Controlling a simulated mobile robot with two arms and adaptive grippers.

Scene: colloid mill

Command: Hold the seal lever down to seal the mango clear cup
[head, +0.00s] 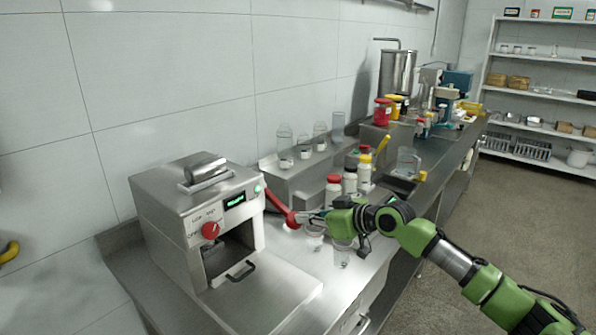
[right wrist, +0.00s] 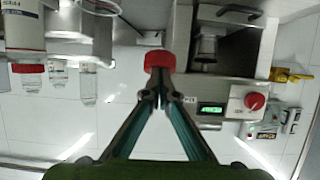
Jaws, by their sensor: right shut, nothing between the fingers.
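The steel sealing machine (head: 190,215) stands on the counter at left in the head view. Its red seal lever (head: 277,205) slopes down to the right from the machine's side. The lever's red end (right wrist: 159,62) shows right at the fingertips in the right wrist view. My right gripper (head: 305,216) is shut, with its tips at the lever's end and nothing between them; I cannot tell whether they touch it. It also shows in the right wrist view (right wrist: 160,92). I cannot make out a mango cup in the machine's dark bay (head: 228,255). My left gripper is not in view.
Clear cups (head: 343,253) stand on the counter below my right arm. A red-capped bottle (head: 333,190) and other bottles stand just behind the gripper. A raised steel shelf (head: 290,172) holds clear bottles. The machine has a red knob (head: 210,230) and a lit green display (head: 236,202).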

